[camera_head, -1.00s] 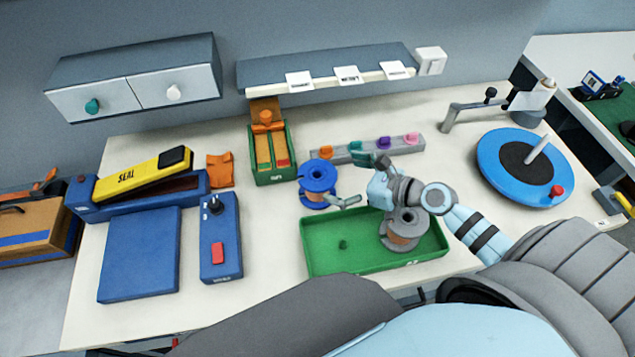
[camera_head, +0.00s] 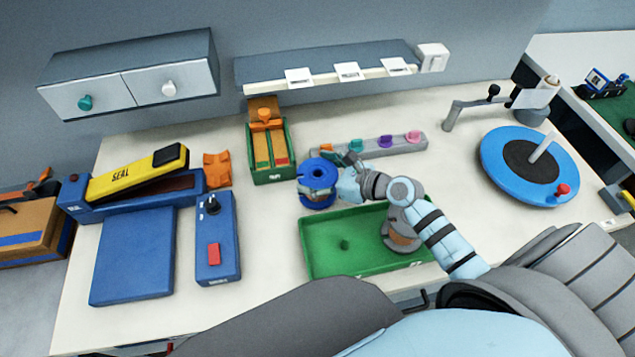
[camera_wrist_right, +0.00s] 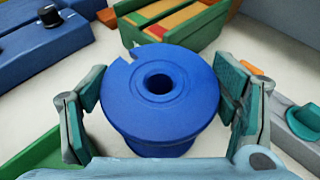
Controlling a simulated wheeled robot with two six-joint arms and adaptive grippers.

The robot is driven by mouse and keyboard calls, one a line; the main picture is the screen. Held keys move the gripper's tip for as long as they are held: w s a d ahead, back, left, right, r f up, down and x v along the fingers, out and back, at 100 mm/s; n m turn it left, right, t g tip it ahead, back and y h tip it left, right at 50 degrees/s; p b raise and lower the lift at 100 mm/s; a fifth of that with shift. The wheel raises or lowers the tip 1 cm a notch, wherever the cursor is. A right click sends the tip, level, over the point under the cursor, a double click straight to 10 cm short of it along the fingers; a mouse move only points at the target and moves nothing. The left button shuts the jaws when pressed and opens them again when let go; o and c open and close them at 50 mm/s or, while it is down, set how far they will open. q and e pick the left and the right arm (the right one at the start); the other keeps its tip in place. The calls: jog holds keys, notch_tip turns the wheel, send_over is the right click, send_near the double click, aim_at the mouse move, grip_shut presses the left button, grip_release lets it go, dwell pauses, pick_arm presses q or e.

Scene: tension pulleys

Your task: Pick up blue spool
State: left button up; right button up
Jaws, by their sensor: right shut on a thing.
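The blue spool (camera_head: 319,172) stands upright on the table, just behind the left part of the green tray. In the right wrist view its blue top flange (camera_wrist_right: 158,88) with a dark centre hole fills the middle. My right gripper (camera_head: 325,180) is around the spool, one finger on each side. In the right wrist view the gripper (camera_wrist_right: 158,105) has its teal pads at the left and right of the flange; it is shut on the spool. The spool's lower part is mostly hidden. My left gripper is not in view.
The green tray (camera_head: 325,255) lies in front, with a grey spool (camera_head: 400,236) partly behind my right arm. A green and orange holder (camera_head: 268,150) stands behind left. A grey peg rail (camera_head: 400,146) is behind right. A blue control box (camera_head: 217,240) stands to the left.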

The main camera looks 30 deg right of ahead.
jog(key=shift+w+r, duration=0.1)
jog(key=c, duration=0.5)
jog(key=shift+c, duration=0.2)
notch_tip(320, 180, up, 20)
jog(key=p, duration=0.5)
